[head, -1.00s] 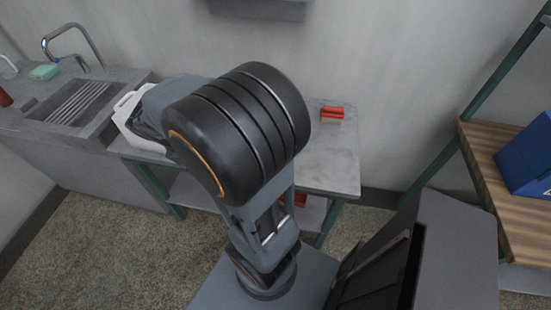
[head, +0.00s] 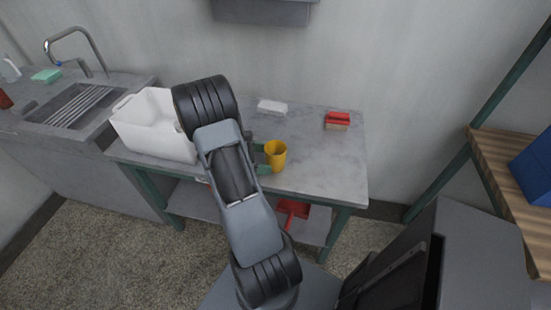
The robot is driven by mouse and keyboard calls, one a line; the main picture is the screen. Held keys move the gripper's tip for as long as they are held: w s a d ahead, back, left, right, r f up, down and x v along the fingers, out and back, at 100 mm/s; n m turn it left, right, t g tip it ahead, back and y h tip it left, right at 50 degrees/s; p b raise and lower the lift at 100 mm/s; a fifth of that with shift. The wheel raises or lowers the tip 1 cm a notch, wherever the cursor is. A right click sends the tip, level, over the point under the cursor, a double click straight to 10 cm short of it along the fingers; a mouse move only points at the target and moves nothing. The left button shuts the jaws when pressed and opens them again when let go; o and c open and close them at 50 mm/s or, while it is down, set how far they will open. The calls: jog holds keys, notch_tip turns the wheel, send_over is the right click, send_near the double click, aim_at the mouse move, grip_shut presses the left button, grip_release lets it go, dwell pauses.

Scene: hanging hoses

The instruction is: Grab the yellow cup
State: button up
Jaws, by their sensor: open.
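The yellow cup (head: 276,156) stands upright on the grey table (head: 322,168), near its front edge. The jaws are open. I cannot tell whether either finger touches the cup. My arm hides the gripper's base and part of the table to the left.
A white bin (head: 152,128) stands left on the table. A white block (head: 272,107) and a red-topped brush (head: 338,121) lie at the back. A sink (head: 80,102) is at far left, a wooden shelf (head: 500,175) at right. The table's right part is clear.

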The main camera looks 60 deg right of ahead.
aim_at(272, 160)
jog(key=shift+x, duration=1.8)
jog(key=c, duration=1.1)
